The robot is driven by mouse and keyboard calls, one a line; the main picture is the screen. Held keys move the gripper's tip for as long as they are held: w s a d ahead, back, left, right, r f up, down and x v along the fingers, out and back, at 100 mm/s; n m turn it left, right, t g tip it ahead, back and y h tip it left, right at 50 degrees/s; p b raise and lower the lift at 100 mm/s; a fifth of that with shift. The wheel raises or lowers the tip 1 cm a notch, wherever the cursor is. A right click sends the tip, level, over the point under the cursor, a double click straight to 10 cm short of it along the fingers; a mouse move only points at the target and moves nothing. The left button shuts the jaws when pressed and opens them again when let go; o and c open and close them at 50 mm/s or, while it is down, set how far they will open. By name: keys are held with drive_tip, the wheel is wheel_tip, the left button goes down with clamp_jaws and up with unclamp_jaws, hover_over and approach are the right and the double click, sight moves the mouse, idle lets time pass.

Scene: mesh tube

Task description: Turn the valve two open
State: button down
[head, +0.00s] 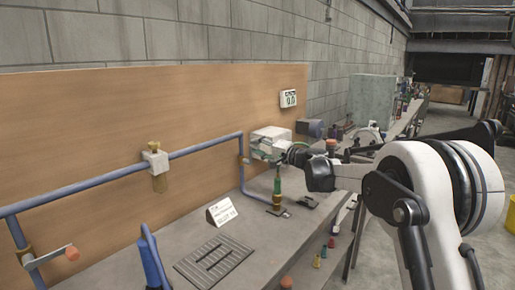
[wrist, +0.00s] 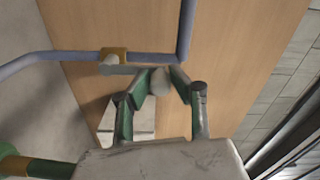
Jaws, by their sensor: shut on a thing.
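A blue-grey pipe (head: 200,147) runs along the wooden board. In the wrist view, a brass valve body (wrist: 120,53) sits on this pipe near its bend, with a grey lever (wrist: 120,70) reaching right to a pale rounded knob (wrist: 160,82). My gripper (wrist: 164,77) has its green fingers closed around the knob. In the head view, my gripper is at the right end of the pipe, and my arm largely hides the lever. Another lever with an orange knob (head: 72,253) is at the lower left of the head view.
A brass and white fitting (head: 157,165) is on the pipe at centre left. A small display (head: 291,99) hangs on the board.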

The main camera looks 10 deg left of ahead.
drive_tip(key=c, duration=1.6)
unclamp_jaws()
drive_tip(key=shift+s, duration=0.1)
drive_tip(key=shift+o, duration=0.2)
drive_tip(key=shift+d, duration=0.1)
drive_tip(key=v, duration=1.1)
drive_tip(key=shift+d, duration=0.35)
drive_tip(key=shift+s, duration=0.15)
drive_tip(key=shift+s, duration=0.1)
